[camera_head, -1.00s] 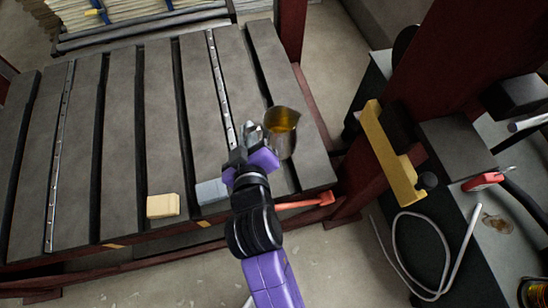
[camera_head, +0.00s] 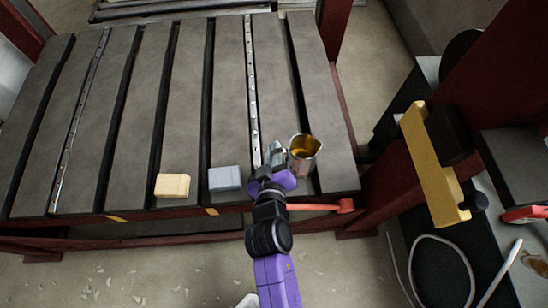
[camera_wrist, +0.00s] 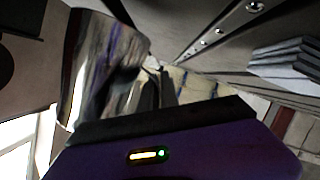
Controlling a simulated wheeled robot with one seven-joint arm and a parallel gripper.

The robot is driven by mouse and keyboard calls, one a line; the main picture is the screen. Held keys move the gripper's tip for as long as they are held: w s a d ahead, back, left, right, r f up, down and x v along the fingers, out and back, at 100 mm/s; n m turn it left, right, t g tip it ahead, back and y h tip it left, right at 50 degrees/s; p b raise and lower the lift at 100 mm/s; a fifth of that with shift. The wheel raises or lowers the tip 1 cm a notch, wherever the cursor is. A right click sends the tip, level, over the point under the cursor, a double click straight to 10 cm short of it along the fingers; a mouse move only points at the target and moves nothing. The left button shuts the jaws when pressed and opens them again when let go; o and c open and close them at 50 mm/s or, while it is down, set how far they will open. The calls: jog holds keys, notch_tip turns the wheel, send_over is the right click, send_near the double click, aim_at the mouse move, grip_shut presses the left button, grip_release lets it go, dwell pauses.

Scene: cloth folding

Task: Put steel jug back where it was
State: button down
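The steel jug (camera_head: 303,160) is shiny metal with amber liquid showing inside. In the head view it appears upright over the right-hand slats near the table's front edge. I cannot tell whether its base touches them. My gripper (camera_head: 274,158) is at the jug's left side and moves with it, seemingly shut on its handle side. The exact grip is hidden. In the wrist view the jug (camera_wrist: 105,70) fills the upper left as a reflective curved wall, close beside my gripper (camera_wrist: 165,95).
A cream block (camera_head: 172,186) and a grey-blue block (camera_head: 225,179) lie left of my gripper on the slatted table (camera_head: 185,110). An orange-handled tool (camera_head: 318,207) lies along the front edge. A yellow metal piece (camera_head: 430,165) is at right. The slats behind the jug are clear.

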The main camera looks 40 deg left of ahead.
jog(key=shift+f+b, duration=0.9)
jog(key=shift+f, duration=1.05)
jog(key=shift+f, duration=0.15)
jog(key=c, duration=1.6)
grip_release()
jog(key=shift+s+d+r, duration=0.2)
jog(key=p+v, duration=0.2)
jog(key=v, duration=0.9)
jog(key=shift+s+d+r+p, duration=0.1)
jog(key=shift+s+p, duration=0.15)
jog(key=shift+p, duration=0.15)
